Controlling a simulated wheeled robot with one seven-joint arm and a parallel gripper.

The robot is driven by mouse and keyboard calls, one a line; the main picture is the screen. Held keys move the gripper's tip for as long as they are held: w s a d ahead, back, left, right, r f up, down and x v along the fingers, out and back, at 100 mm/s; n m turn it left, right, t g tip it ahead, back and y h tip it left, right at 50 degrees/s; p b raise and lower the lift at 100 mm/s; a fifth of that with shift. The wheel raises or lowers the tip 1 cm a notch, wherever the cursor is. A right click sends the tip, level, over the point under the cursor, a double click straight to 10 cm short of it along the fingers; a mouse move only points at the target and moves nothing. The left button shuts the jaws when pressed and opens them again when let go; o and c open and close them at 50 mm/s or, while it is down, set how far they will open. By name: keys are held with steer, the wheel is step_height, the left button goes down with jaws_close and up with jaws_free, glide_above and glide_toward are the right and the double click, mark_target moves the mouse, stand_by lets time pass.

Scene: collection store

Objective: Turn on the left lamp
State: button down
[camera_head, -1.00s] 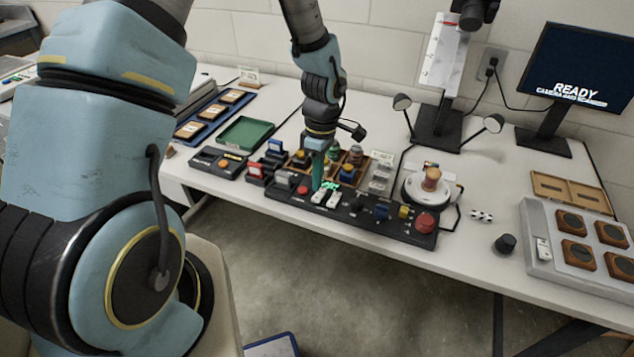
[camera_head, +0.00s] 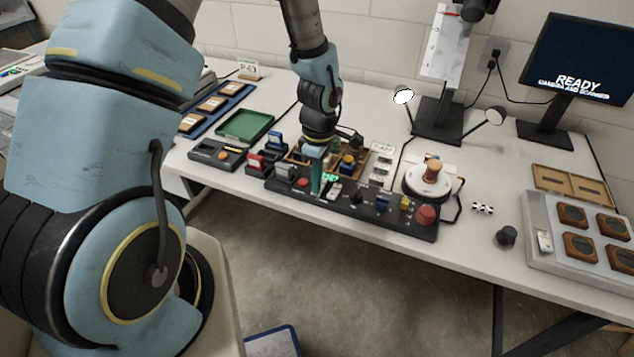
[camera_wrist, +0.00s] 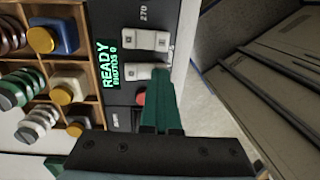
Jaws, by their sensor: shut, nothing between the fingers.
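The left lamp (camera_head: 404,97) stands on the left of the copy stand, and its head shows bright white, lit. The right lamp (camera_head: 496,116) looks grey and unlit. The black control panel (camera_head: 390,222) lies along the table's front. My gripper (camera_head: 317,191) is shut and empty, pointing down at the panel's left part beside a white rocker switch (camera_head: 334,190). In the wrist view my green fingertips (camera_wrist: 160,76) are at the lower white rocker switch (camera_wrist: 138,71), partly covering it; contact is unclear. An upper white rocker switch (camera_wrist: 150,40) lies beyond it.
A green display (camera_wrist: 109,66) on the panel reads READY. A red button (camera_wrist: 141,98) is close to my fingers, and a larger red button (camera_head: 427,214) is at the panel's right end. A wooden compartment box (camera_wrist: 92,50) with small items stands behind the panel.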

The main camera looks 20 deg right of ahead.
steer(key=shift+w+d, duration=0.1)
steer(key=shift+w+d+r, duration=0.2)
steer(key=shift+w+d, duration=0.25)
steer(key=shift+w, duration=0.05)
stand_by(0.3)
